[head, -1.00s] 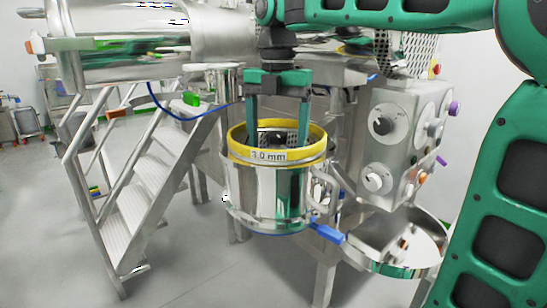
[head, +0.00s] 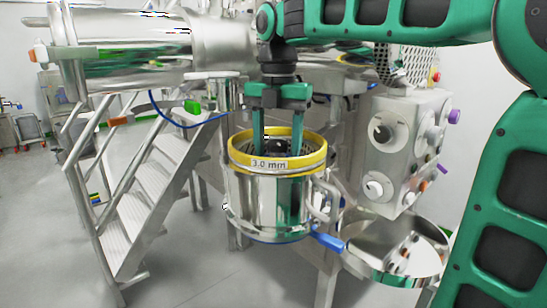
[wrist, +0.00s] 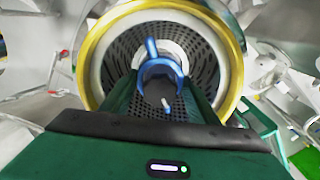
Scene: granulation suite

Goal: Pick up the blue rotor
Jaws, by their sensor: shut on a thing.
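The blue rotor (wrist: 160,68) shows in the wrist view, with a hub and an arm pointing up, inside a perforated screen (wrist: 120,48). The screen has a yellow rim (wrist: 237,75), which also shows in the head view with a "3.0 mm" label (head: 269,164). My gripper (head: 278,150) points down into the screen, its two long green fingers inside the yellow rim. The fingers are shut on the rotor, one on each side. The fingertips and lower rotor are hidden in the head view by the rim and the steel housing.
The steel housing (head: 268,205) has a side handle and a blue lever (head: 328,241). A control box with knobs (head: 410,145) and a round steel pan (head: 400,260) stand to the right. Steel steps (head: 140,200) stand to the left. Floor is clear in front.

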